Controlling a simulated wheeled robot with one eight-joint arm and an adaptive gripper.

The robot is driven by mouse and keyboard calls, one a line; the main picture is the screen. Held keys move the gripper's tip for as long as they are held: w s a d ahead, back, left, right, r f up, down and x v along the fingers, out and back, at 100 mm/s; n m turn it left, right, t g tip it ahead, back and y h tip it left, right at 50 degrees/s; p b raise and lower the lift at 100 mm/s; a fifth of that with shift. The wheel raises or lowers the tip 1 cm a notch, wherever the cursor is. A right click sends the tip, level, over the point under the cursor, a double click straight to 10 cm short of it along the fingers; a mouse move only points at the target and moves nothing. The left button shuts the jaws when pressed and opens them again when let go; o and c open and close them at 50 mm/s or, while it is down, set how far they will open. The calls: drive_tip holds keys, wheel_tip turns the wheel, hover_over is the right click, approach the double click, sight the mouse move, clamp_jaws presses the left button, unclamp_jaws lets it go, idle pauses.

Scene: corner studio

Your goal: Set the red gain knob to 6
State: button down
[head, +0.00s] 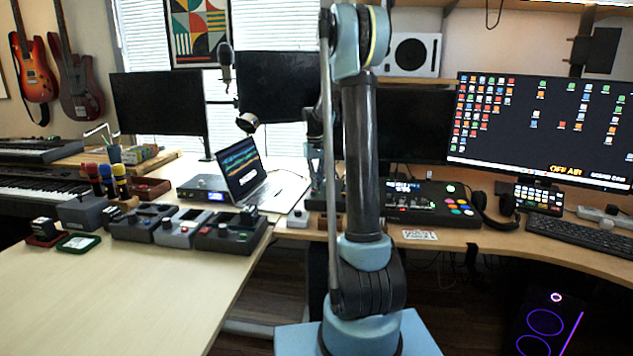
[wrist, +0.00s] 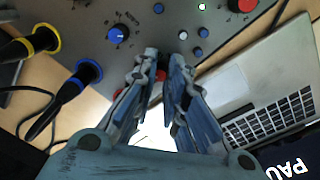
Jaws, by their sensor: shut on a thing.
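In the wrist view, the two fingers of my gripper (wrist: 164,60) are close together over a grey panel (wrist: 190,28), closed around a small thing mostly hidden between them. A dark reddish patch (wrist: 160,75) shows there, which fits the red gain knob, but its pointer and scale are hidden. A blue knob with a white pointer and printed scale (wrist: 117,33) sits left of the fingertips. Another red knob (wrist: 242,5) is cut by the top edge. In the head view, my gripper is mostly hidden behind my arm, near the left end of the dark mixer (head: 440,205).
Plugs with yellow (wrist: 45,38) and blue (wrist: 88,71) rings are at left. A laptop (wrist: 262,95) lies close on the right. The front left table (head: 120,290) is clear.

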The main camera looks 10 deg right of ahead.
drive_tip(key=shift+w, duration=0.15)
drive_tip(key=c, duration=1.6)
unclamp_jaws()
drive_tip(key=shift+r, duration=0.1)
drive_tip(key=r, duration=1.1)
drive_tip(key=shift+a+r, duration=0.3)
drive_tip(key=shift+r, duration=0.05)
